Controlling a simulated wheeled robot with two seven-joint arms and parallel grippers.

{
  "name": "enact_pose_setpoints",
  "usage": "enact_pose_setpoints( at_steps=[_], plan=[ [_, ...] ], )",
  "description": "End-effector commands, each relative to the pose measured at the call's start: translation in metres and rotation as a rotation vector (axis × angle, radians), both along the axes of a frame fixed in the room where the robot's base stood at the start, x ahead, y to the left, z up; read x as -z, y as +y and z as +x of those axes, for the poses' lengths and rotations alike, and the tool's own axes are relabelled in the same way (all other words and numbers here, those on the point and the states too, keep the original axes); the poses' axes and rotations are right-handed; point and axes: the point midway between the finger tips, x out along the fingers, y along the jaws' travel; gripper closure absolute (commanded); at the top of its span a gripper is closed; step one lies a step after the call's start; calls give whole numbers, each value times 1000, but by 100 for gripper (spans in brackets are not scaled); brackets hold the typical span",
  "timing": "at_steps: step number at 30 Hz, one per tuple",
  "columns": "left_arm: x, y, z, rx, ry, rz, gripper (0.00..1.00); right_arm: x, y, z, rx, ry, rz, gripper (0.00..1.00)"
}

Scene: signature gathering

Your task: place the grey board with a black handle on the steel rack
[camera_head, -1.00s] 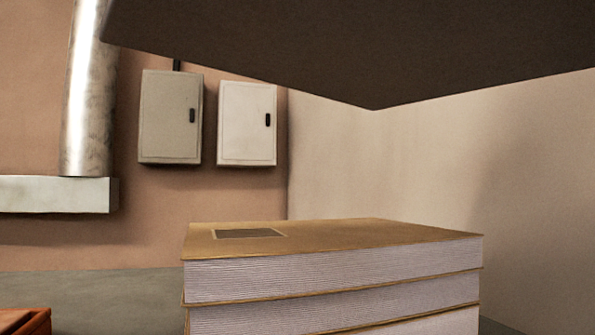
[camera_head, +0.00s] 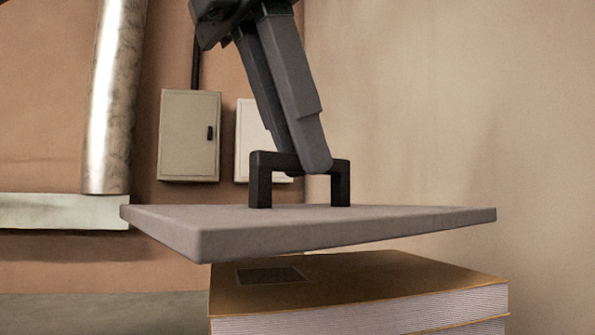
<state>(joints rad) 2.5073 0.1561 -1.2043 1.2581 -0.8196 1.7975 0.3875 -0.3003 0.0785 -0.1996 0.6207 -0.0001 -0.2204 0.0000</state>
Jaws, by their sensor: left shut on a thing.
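The grey board (camera_head: 225,228) is a flat slab with a black arch-shaped handle (camera_head: 259,185) on its top. My left gripper (camera_head: 308,165) comes down from above and is shut on the handle's crossbar. The board hangs roughly level, over a stack of thick books (camera_head: 400,283). A thin gap shows between the board and the top book. The steel rack cannot be made out for sure. My right gripper is not in view.
Behind are a wall with two grey-white cabinets, one at left (camera_head: 189,136) and one partly hidden (camera_head: 244,140). A shiny metal pipe (camera_head: 112,100) meets a pale ledge (camera_head: 60,211) at the left. Free air lies right of the board.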

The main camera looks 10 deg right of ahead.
Motion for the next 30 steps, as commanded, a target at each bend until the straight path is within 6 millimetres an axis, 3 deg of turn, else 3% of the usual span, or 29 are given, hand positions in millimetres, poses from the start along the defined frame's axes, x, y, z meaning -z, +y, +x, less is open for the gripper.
enact_pose_setpoints(
  at_steps=[8,19,30],
  plan=[
    [4,0,0,1,0,0,100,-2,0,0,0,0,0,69],
    [33,0,0,1,0,0,100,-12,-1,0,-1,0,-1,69],
    [36,0,0,0,0,0,100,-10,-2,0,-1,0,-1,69]
  ],
)
